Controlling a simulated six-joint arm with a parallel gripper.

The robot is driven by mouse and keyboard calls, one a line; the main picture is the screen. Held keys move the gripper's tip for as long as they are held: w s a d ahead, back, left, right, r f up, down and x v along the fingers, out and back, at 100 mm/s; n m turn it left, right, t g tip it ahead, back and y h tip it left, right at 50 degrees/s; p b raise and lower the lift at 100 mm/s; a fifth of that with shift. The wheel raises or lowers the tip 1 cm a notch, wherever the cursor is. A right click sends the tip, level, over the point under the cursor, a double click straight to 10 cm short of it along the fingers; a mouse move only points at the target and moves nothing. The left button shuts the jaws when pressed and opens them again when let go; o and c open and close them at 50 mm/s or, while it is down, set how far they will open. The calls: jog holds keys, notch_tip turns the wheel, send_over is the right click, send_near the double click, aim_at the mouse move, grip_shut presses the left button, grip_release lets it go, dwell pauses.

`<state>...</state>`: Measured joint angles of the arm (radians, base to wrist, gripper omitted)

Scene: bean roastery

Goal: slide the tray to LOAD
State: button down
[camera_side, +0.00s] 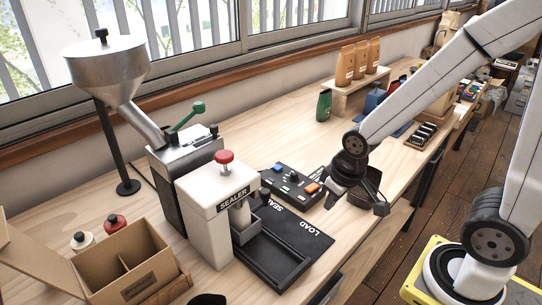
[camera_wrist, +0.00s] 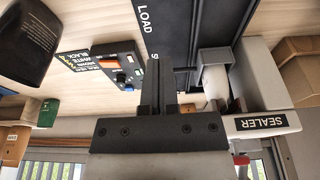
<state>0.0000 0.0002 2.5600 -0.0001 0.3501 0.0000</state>
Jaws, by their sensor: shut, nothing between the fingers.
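The sealer (camera_side: 207,222) is a white machine with a red knob, at the left of the bench. A dark grey open tray (camera_side: 246,233) is at the sealer's foot, below its head, at the SEAL end of a black track plate (camera_side: 300,238). The tray also shows beside the sealer in the wrist view (camera_wrist: 213,62). The word LOAD is printed at the track's other end. My gripper (camera_side: 334,190) is shut and empty above the bench, near the control box. In the wrist view its fingers (camera_wrist: 173,82) point toward the track, apart from the tray as far as I can tell.
A control box (camera_side: 291,186) with coloured buttons lies beside the track. A black container (camera_wrist: 40,35) shows in the wrist view. A steel hopper (camera_side: 106,68) and an open cardboard box (camera_side: 125,262) are at the left. Paper bags (camera_side: 345,66) stand at the back.

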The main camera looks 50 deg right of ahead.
dwell(0.3)
jog(key=shift+c, duration=2.4)
grip_release()
jog(key=shift+w, duration=0.25)
jog(key=shift+o, duration=1)
jog(key=shift+w+r, duration=0.1)
jog(key=shift+w, duration=0.2)
jog(key=n+g, duration=0.2)
jog(key=n, duration=0.6)
send_over(265, 191)
jog(key=s, duration=0.1)
jog(key=shift+f, duration=0.5)
jog(key=shift+w+f+n+g, duration=0.1)
jog(key=shift+w+n+g, duration=0.2)
jog(key=shift+w+n, duration=0.2)
jog(key=shift+f, duration=3.85)
grip_shut()
